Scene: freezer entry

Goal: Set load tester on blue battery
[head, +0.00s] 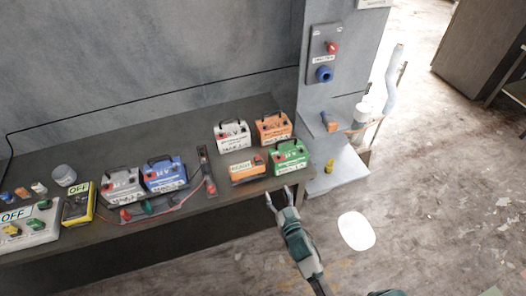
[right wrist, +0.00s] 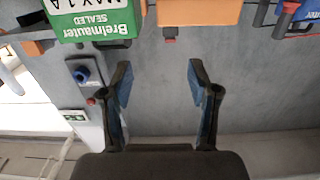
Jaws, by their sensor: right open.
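The blue battery (head: 165,173) stands on the bench beside a grey battery, with a dark handle on top. A low orange box with a white label and a red knob (head: 247,170), which I take for the load tester, sits near the bench's front edge. The box also shows at the top of the right wrist view (right wrist: 198,12), and part of a blue casing (right wrist: 305,12) shows at its top right. My right gripper (head: 279,196) is open and empty just off the front edge, close to the green battery and the orange box.
The green battery (head: 288,157) stands right of the orange box, with white (head: 232,136) and orange (head: 273,129) batteries behind. A yellow OFF meter (head: 78,204) and red cable lie left.

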